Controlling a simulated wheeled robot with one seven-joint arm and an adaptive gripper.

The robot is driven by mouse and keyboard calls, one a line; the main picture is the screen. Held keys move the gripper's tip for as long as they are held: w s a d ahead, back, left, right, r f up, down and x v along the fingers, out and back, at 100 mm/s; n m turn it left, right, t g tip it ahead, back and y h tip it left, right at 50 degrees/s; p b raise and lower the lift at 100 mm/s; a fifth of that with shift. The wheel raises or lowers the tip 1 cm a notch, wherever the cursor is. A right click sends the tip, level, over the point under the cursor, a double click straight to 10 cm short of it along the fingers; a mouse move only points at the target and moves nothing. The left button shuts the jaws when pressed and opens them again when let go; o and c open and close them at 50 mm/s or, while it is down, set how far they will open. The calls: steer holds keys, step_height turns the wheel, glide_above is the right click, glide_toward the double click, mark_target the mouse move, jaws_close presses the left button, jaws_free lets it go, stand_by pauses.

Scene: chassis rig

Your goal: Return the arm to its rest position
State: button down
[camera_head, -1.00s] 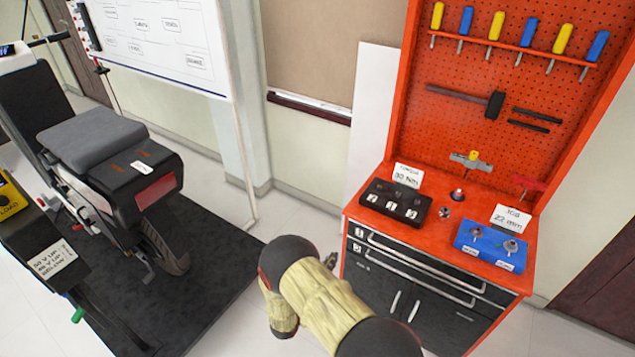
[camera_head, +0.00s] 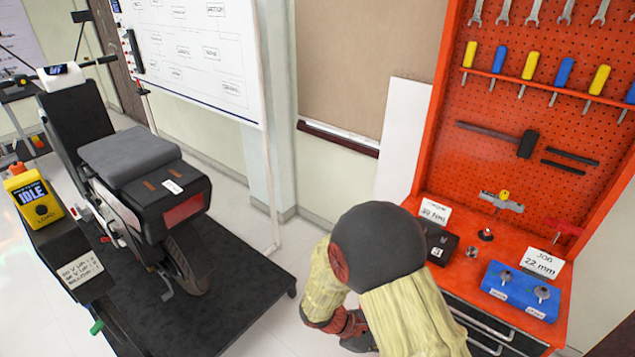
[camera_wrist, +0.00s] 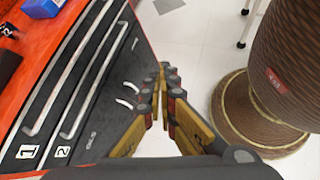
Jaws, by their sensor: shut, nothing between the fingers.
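My gripper (camera_wrist: 162,72) shows in the wrist view with its dark, yellow-sided fingers together and nothing between them. It is above the floor beside the black drawer front of the red tool bench (camera_wrist: 62,28), apart from it. In the head view my arm (camera_head: 378,245) is bent, with a large dark joint raised in front of the bench's left end. It covers part of the bench, and the gripper's fingers cannot be made out there.
The red bench holds a black tray (camera_head: 440,247) and a blue tray (camera_head: 520,290), below a tool pegboard (camera_head: 560,120). A motorcycle (camera_head: 150,190) stands on a black platform (camera_head: 235,285) at left. Pale floor (camera_head: 310,260) lies between platform and bench.

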steer(key=s+a+r+m+t+y, duration=0.1)
steer(key=s+a+r+m+y, duration=0.15)
steer(key=r, duration=0.35)
steer(key=s+a+r+m+y, duration=0.1)
steer(key=s+r+m+y, duration=0.3)
steer(key=r, duration=0.3)
steer(key=s+a+r+m+t+y, duration=0.1)
steer(key=s+a+r+m+y, duration=0.1)
steer(key=s+r+m+y, duration=0.3)
steer(key=d+r+m+t, duration=0.1)
steer(key=d+r+t, duration=0.1)
steer(key=r, duration=0.4)
steer(key=d+r+t+h, duration=0.1)
steer(key=r+t, duration=0.2)
steer(key=r, duration=0.4)
steer(key=shift+s+d+m, duration=0.25)
steer(key=shift+d+m, duration=0.1)
